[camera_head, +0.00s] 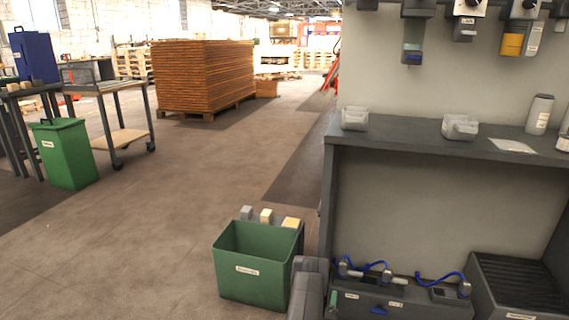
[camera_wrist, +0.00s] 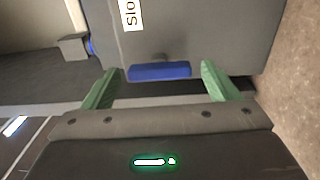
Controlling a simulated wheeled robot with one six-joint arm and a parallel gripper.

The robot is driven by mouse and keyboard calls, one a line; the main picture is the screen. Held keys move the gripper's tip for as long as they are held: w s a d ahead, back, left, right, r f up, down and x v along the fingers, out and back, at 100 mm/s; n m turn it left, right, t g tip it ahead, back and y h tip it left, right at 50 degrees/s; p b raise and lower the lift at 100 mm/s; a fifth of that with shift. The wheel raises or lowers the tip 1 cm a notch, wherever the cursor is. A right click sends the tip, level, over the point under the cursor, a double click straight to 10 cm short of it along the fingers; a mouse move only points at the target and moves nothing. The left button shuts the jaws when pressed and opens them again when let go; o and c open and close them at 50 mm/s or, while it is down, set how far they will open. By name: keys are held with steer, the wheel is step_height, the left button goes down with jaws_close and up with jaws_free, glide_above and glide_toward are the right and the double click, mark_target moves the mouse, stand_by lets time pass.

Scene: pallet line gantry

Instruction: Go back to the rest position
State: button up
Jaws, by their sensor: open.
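My gripper (camera_wrist: 160,69) is open, with its two green fingers spread apart in the wrist view. Between and just beyond the fingertips is a blue handle or tab (camera_wrist: 160,72) on a grey box (camera_wrist: 205,35) with a white label starting "Slo". I cannot tell whether the fingers touch it. Nothing is held between the fingers. In the head view my grey arm shows at the bottom centre, left of a dark grey box (camera_head: 420,309) with a blue tab (camera_head: 379,311) on its front. A bit of green finger shows at that box's left end.
A green bin (camera_head: 250,290) stands on the floor left of my arm. The grey workbench (camera_head: 440,145) overhangs the box, with blue-cabled fittings on top of the box and a ribbed dark unit (camera_head: 515,285) to its right.

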steer(key=shift+s, duration=0.1)
steer(key=p+v, duration=0.5)
steer(key=v, duration=0.9)
steer(key=w+d+m+b, duration=0.4)
steer(key=w+m, duration=0.9)
steer(key=m, duration=0.4)
steer(key=shift+w+r+m+b, duration=0.25)
steer(key=shift+r+m+b, duration=0.05)
steer(key=shift+b, duration=0.2)
steer(key=shift+d, duration=0.15)
stand_by(0.3)
